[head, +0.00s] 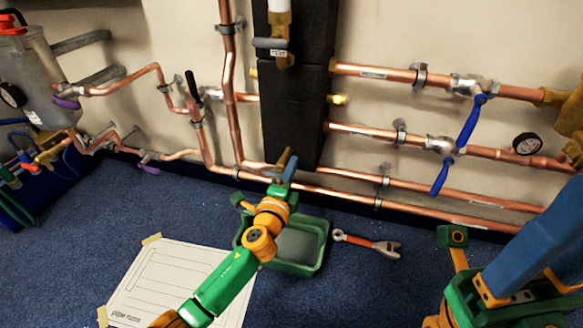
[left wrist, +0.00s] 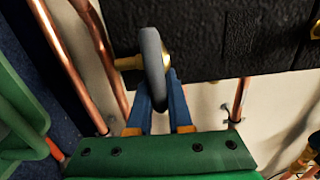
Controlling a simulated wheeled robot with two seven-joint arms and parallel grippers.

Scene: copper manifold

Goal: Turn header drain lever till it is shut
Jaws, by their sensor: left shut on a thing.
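The header drain lever is a grey, rounded handle (left wrist: 153,60) on a brass stem (left wrist: 128,63) at the bottom of the black insulated header (head: 292,120). My left gripper (head: 284,178) reaches up to it from below. In the left wrist view its two blue fingers (left wrist: 160,98) are shut on the lever's lower end, one on each side. In the head view the fingers hide part of the lever. My right gripper (head: 530,255) is large at the lower right, away from the lever; its fingertips run out of the picture.
A green tray (head: 294,268) lies on the blue carpet below my left gripper. A red-handled wrench (head: 366,243) lies right of it, and a paper sheet (head: 180,285) left of it. Copper pipes run along the wall, with blue levers (head: 471,120) at the right.

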